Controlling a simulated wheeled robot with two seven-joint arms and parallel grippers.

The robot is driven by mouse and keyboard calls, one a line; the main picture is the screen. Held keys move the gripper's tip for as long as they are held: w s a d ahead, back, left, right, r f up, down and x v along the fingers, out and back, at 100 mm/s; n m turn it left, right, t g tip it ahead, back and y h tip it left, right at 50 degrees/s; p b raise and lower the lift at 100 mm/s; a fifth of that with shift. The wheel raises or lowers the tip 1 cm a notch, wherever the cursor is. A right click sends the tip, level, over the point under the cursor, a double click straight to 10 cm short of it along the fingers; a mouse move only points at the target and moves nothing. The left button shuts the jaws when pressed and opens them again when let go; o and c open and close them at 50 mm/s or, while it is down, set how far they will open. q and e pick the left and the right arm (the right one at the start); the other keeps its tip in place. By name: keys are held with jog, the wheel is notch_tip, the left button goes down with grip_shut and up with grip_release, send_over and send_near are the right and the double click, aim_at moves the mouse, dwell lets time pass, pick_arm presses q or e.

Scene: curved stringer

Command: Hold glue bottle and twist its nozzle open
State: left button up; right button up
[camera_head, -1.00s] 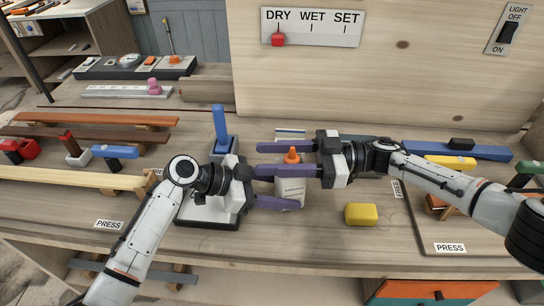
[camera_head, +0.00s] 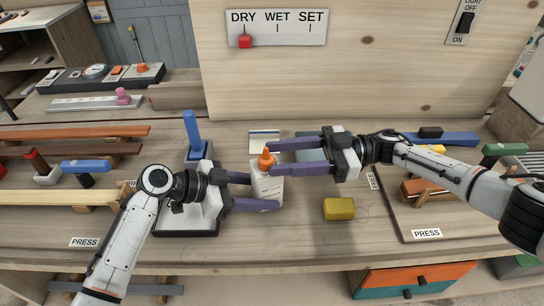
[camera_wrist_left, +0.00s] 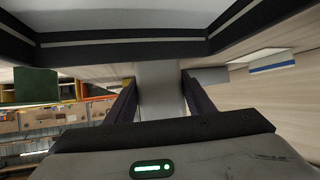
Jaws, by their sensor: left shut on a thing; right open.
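The glue bottle (camera_head: 268,189) is pale with printed lines and an orange nozzle (camera_head: 266,160) on top. It stands near the middle of the workbench, looking slightly tilted in the head view. My left gripper (camera_head: 264,192) is shut on the bottle's body from the left. In the left wrist view the pale bottle (camera_wrist_left: 160,90) fills the gap between the purple fingers. My right gripper (camera_head: 272,158) is open, its purple fingers on either side of the nozzle's height, coming from the right. I cannot tell whether they touch the nozzle.
A yellow block (camera_head: 339,209) lies right of the bottle. A blue-handled press device (camera_head: 192,135) stands behind my left gripper. A panel reads DRY, WET, SET (camera_head: 277,27), with a red slider at DRY. Wooden strips (camera_head: 70,150) lie at the left.

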pick_arm(q)
jog(key=o, duration=1.5)
jog(key=shift+o, duration=0.2)
jog(key=shift+a, duration=0.1)
jog(key=shift+v, duration=2.4)
jog(key=v, duration=1.2)
